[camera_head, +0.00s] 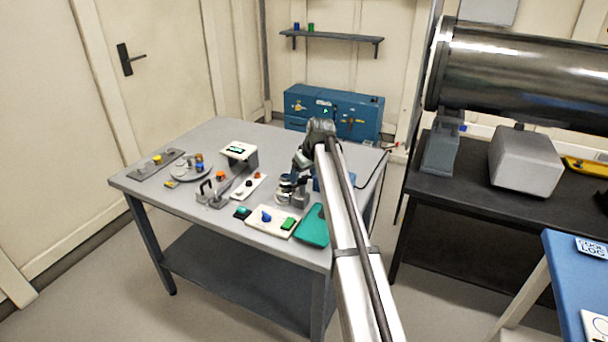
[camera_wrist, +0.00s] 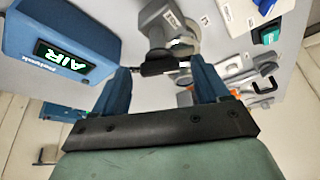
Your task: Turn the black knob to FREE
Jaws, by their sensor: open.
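The black knob (camera_wrist: 160,64) shows in the wrist view as a dark bar-shaped handle on a grey round fixture (camera_wrist: 158,25). My gripper (camera_wrist: 161,68) is open, with one blue finger to either side of the knob; I cannot tell whether either finger touches it. In the head view my gripper (camera_head: 299,168) points down over the grey fixture (camera_head: 290,190) near the right side of the table, and the knob cannot be made out there. Small labels stand by the fixture in the wrist view, but their words and the knob's setting are not legible.
A blue box with a lit AIR sign (camera_wrist: 62,48) stands close beside my gripper in the wrist view. On the grey table (camera_head: 222,138), a teal tray (camera_head: 313,226), a white panel with a blue knob (camera_head: 266,216) and a white-topped stand (camera_head: 239,151) are near the fixture.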

